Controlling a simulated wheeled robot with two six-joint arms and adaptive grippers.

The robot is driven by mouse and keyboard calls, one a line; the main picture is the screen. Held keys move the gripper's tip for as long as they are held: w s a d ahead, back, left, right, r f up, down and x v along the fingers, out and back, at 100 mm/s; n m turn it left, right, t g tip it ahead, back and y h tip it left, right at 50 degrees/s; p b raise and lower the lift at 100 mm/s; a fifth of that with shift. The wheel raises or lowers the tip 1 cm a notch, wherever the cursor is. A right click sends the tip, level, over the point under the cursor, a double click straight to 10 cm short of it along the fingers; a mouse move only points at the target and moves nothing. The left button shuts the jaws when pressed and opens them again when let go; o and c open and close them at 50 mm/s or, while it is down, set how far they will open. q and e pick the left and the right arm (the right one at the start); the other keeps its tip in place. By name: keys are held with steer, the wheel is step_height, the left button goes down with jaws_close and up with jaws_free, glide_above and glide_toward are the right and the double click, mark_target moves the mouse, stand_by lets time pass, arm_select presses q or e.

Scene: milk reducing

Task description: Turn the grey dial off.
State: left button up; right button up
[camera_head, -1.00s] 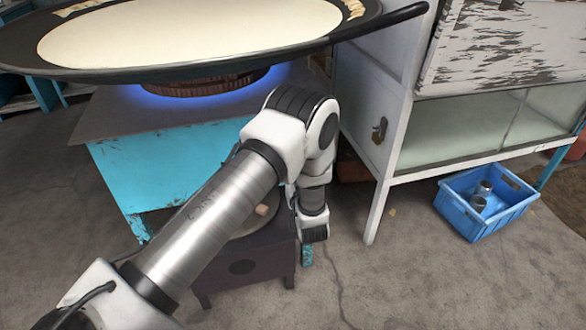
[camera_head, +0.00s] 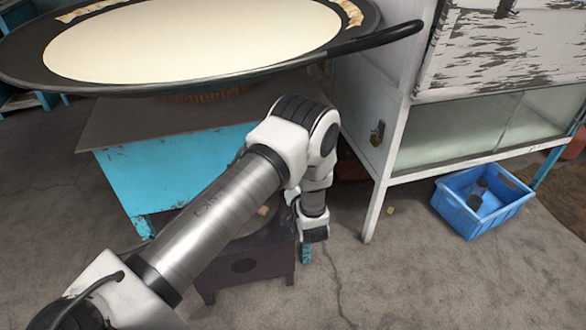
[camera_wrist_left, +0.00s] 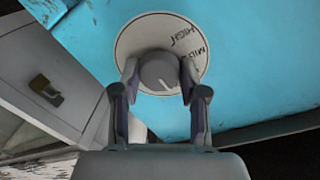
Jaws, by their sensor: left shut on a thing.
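The grey dial (camera_wrist_left: 158,72) is on a round white plate (camera_wrist_left: 140,34) lettered HIGH and MID, on the turquoise stove side (camera_wrist_left: 260,50). My left gripper (camera_wrist_left: 159,67) has a finger on each side of the dial and is shut on it. The dial's white mark points down and slightly right in the left wrist view, away from the lettering I can read. In the head view my own arm hides the dial and fingertips. A wide black pan (camera_head: 372,50) of pale milk sits above the stove (camera_head: 180,160), with no blue glow below. My right gripper is not in view.
A white cabinet (camera_head: 362,100) with glass panes stands right of the stove. A blue crate (camera_head: 455,208) with cans lies on the floor at right. A low dark stool (camera_head: 245,268) is beneath my left arm. Floor between stool and crate is mostly clear.

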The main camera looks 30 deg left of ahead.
arm_select(q)
steer(key=shift+m, duration=0.5)
steer(key=o, duration=1.1)
steer(key=shift+o, duration=0.2)
steer(key=v, duration=1.2)
steer(key=shift+w, duration=0.1)
